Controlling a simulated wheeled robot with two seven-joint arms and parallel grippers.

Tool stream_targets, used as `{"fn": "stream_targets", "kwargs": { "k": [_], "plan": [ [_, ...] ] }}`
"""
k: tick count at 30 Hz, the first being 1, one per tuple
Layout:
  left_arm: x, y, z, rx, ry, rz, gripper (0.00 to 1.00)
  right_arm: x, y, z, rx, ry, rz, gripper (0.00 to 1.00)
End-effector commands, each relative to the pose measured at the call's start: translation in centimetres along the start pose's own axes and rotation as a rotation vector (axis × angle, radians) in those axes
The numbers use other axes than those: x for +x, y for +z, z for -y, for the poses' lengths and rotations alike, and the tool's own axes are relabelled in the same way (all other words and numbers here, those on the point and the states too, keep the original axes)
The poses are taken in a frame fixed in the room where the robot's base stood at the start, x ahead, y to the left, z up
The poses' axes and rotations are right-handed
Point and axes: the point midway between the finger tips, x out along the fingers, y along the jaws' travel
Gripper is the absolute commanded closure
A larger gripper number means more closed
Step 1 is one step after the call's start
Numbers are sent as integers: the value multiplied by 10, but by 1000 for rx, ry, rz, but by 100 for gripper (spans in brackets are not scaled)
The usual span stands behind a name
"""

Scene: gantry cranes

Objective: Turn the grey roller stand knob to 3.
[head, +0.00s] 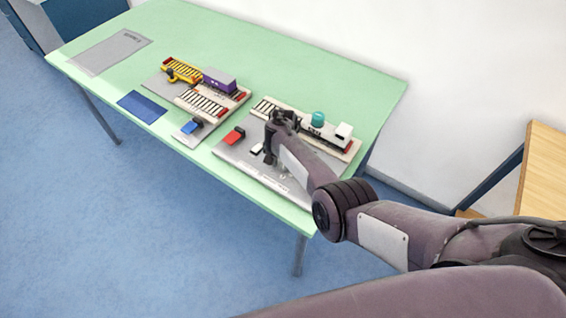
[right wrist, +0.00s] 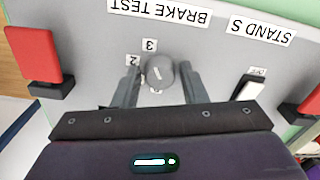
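The grey knob (right wrist: 159,75) is on a grey panel in the right wrist view, with a short white mark on its face. A label "3" (right wrist: 149,45) and a label "2" (right wrist: 133,61) stand beside it; another label below is partly hidden. The exact mark direction is hard to tell. My right gripper (right wrist: 160,84) has one finger on each side of the knob, with small gaps, so it looks open around it. In the head view my right gripper (head: 270,155) is low over the right-hand panel (head: 228,152) and hides the knob. My left gripper is not in view.
Near the knob are a white rocker switch (right wrist: 251,88), a red block (right wrist: 33,55) and the label "BRAKE TEST" (right wrist: 158,11). The second board with a yellow crane (head: 182,70) and purple container (head: 219,80) is left on the green table (head: 300,55). A teal tank (head: 318,119) stands behind my gripper.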

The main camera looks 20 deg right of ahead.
Motion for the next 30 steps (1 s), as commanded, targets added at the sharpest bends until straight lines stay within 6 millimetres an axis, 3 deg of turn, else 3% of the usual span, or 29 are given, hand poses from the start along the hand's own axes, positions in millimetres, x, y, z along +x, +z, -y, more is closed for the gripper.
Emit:
{"fn": "stream_targets", "kwargs": {
  "k": [3,13,24,30],
  "plan": [
    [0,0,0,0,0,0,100,0,0,0,-1,0,0,48],
    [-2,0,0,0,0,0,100,-6,0,0,-1,0,-1,48],
    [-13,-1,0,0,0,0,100,-62,-1,0,-1,0,-3,48],
    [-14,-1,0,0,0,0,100,-77,0,0,-1,0,-1,48]
  ]
}}
